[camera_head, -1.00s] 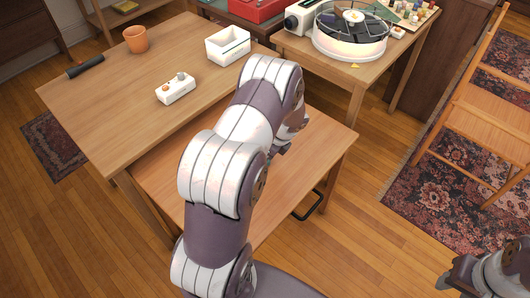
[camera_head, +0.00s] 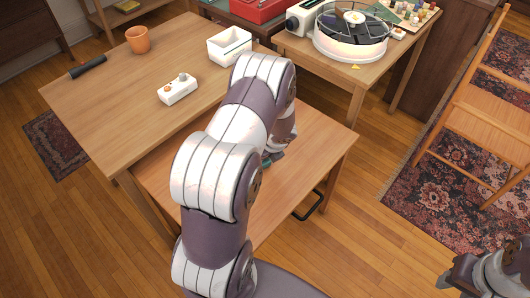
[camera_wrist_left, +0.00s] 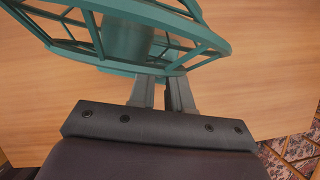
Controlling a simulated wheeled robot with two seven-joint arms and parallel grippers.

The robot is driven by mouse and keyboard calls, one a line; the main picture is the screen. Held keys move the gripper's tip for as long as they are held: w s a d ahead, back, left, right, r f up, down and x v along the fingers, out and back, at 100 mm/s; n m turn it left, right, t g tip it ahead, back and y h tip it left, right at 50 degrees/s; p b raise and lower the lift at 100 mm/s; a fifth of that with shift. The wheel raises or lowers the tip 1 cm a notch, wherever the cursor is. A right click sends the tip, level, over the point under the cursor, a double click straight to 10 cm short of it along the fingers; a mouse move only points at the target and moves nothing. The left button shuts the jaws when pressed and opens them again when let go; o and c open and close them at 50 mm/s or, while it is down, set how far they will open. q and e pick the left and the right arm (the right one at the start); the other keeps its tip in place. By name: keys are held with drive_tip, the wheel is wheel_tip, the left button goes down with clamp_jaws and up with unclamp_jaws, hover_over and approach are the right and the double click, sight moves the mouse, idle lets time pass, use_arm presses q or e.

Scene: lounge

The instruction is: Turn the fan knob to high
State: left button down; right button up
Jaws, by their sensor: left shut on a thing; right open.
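A teal cage-like thing with a cylinder inside (camera_wrist_left: 125,38), perhaps the fan, fills the top of the left wrist view. My left gripper (camera_wrist_left: 160,88) is shut on its lower rim, over a wooden surface. In the head view my left arm hides this gripper and most of the teal thing; only a teal bit (camera_head: 273,158) shows beside the arm, above the lower wooden surface. No knob that I can tell as the fan's is in view. A small white box with knob-like tops (camera_head: 177,90) lies on the table. My right gripper (camera_head: 458,279) is open and empty at the lower right.
The wooden table (camera_head: 120,110) also holds an orange pot (camera_head: 138,41), a black cylinder (camera_head: 88,67) and a white open bin (camera_head: 229,46). A round drum-like device (camera_head: 350,46) stands on the table at the back right. A wooden chair (camera_head: 480,115) stands at the right.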

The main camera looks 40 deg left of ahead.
use_arm(q)
drive_tip(key=c, duration=1.1)
unclamp_jaws()
drive_tip(key=shift+o, duration=0.2)
drive_tip(key=p+v, duration=0.4)
drive_tip(key=v, duration=0.8)
drive_tip(key=shift+d+r, duration=0.15)
drive_tip(key=shift+r, duration=0.2)
